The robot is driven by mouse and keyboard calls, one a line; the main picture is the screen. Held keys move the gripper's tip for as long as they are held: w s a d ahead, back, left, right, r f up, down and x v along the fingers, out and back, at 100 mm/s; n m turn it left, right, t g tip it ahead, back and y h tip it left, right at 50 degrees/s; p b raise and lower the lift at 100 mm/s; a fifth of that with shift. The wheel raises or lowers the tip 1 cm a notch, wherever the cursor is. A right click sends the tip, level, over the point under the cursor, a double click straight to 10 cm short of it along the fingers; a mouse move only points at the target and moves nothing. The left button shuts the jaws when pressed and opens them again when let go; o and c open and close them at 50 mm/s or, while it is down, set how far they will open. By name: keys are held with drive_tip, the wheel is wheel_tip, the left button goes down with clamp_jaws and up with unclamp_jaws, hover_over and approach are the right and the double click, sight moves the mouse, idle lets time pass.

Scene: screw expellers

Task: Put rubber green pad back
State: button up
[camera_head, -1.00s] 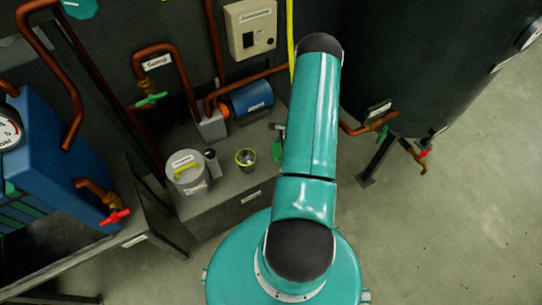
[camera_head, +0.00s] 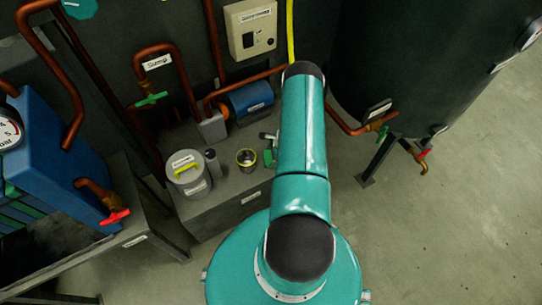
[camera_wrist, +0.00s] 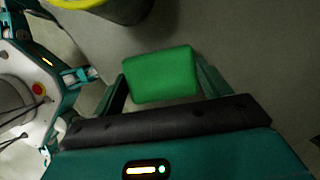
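The green rubber pad (camera_wrist: 160,74) is a flat, rounded rectangle in the wrist view. It lies between the two fingers of my gripper (camera_wrist: 162,88), its side edges against them, so my gripper appears shut on it. In the head view the pad (camera_head: 268,157) shows as a small green patch left of my arm, above the grey platform and just right of the small yellow-rimmed cup (camera_head: 246,158). My arm hides most of the gripper there. The cup's yellow rim (camera_wrist: 85,4) also shows at the top of the wrist view.
A grey lidded pot (camera_head: 188,178) with a yellow handle and a dark cylinder (camera_head: 212,163) stand left of the cup on the platform (camera_head: 232,195). A blue motor (camera_head: 250,99) and copper pipes lie behind. A large dark tank (camera_head: 400,70) stands at the right.

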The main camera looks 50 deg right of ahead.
drive_tip(key=o, duration=0.4)
drive_tip(key=shift+o, duration=0.2)
drive_tip(key=v, duration=1.2)
drive_tip(key=w+a+r+n, duration=0.3)
drive_tip(key=a+r+n, duration=0.15)
drive_tip(key=r, duration=0.65)
drive_tip(key=w+a+r+n+h, duration=0.1)
drive_tip(key=w+a+r+n, duration=0.4)
drive_tip(key=r, duration=0.6)
drive_tip(key=w+a+r+n, duration=0.2)
drive_tip(key=a+r, duration=0.5)
drive_tip(key=r, duration=0.4)
drive_tip(key=s+a+r+n+h, duration=0.1)
drive_tip(key=s+a+r+n, duration=0.2)
drive_tip(key=a+r, duration=0.35)
drive_tip(key=s+a+r+n, duration=0.2)
drive_tip(key=a+r+n, duration=0.2)
drive_tip(key=a+r, duration=0.25)
drive_tip(key=s+a+r+n+t, duration=0.1)
drive_tip(key=s+a+r+n, duration=0.2)
drive_tip(key=s, duration=0.4)
drive_tip(key=s+a+r+n+t+h, duration=0.1)
drive_tip(key=s+a+r+n, duration=0.3)
drive_tip(key=s+a, duration=0.1)
drive_tip(key=shift+s+a+r+t, duration=0.2)
drive_tip(key=shift+s+r+t, duration=0.2)
drive_tip(key=shift+s, duration=0.5)
